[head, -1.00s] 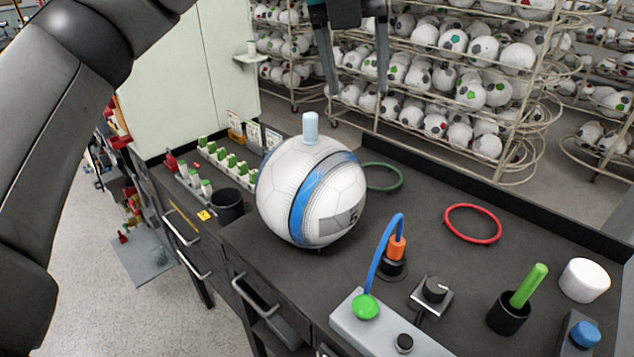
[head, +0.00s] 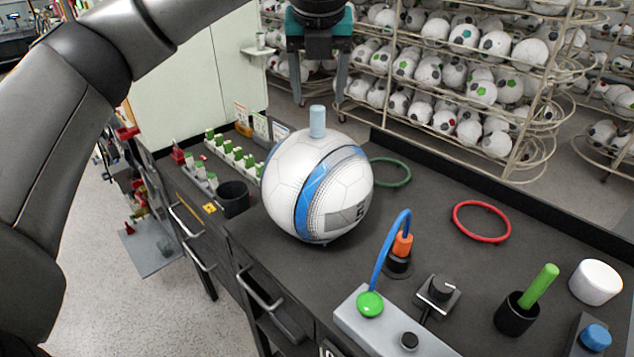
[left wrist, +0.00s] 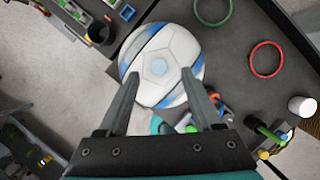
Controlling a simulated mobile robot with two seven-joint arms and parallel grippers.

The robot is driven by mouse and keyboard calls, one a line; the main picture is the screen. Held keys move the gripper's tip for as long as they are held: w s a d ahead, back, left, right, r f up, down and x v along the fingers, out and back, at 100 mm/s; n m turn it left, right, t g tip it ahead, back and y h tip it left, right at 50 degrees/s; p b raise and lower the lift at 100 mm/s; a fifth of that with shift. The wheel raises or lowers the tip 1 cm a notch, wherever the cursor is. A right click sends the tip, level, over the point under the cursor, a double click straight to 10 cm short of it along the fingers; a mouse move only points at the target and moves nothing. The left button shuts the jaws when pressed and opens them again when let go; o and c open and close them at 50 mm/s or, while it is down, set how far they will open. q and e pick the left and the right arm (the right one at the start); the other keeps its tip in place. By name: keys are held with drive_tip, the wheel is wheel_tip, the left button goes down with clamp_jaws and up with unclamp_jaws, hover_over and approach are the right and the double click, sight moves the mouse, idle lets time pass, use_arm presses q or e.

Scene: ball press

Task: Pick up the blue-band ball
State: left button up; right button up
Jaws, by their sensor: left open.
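The white ball with blue bands (head: 335,180) stands on the dark bench in the head view. A pale blue peg (head: 317,121) sticks up from its top. My left gripper (head: 319,98) is open and empty, with its fingers pointing down; in the picture they appear on either side of the peg's top. In the left wrist view the ball (left wrist: 180,50) lies below and ahead of the open fingers (left wrist: 160,80), with the peg's top near its middle. I see no contact. My right gripper is not in view.
Around the ball are a black cup (head: 233,200), a green ring (head: 391,172), a red ring (head: 482,222) and a blue tube (head: 385,252) arching from a grey box. A green stick (head: 539,287) stands in a black holder. Racks of balls (head: 460,60) stand behind the bench.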

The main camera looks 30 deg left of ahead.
sight(318, 107)
use_arm(q)
drive_tip(key=p+x, duration=0.1)
drive_tip(key=x, duration=0.4)
drive_tip(key=shift+a+f, duration=0.1)
clamp_jaws()
idle(0.4)
idle(0.9)
